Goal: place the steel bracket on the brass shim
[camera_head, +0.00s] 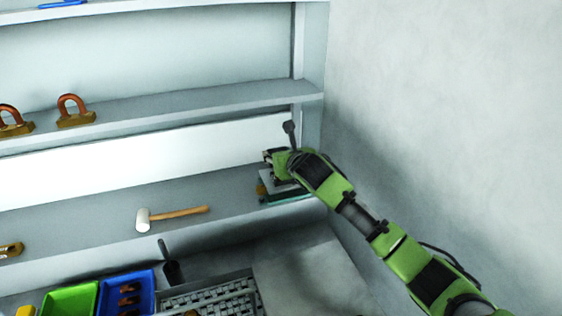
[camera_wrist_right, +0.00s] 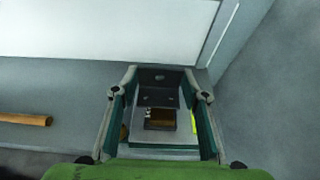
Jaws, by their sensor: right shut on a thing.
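My right gripper (camera_head: 276,162) is over the right end of the lower shelf, its arm coming in from the lower right. In the right wrist view the right gripper (camera_wrist_right: 160,86) is shut on a dark grey plate with a hole, which looks like the steel bracket (camera_wrist_right: 159,76). A small brown piece, probably the brass shim (camera_wrist_right: 160,115), shows just below the bracket in the picture, over a pale flat surface. Whether bracket and shim touch I cannot tell. The gripper mostly hides both in the head view. My left gripper is not in view.
A mallet (camera_head: 172,214) lies on the lower shelf (camera_head: 90,212), left of my gripper. A teal flat item (camera_head: 290,197) lies under the gripper. The right wall (camera_head: 450,120) is close to my arm. Green (camera_head: 70,300) and blue (camera_head: 127,292) bins stand below.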

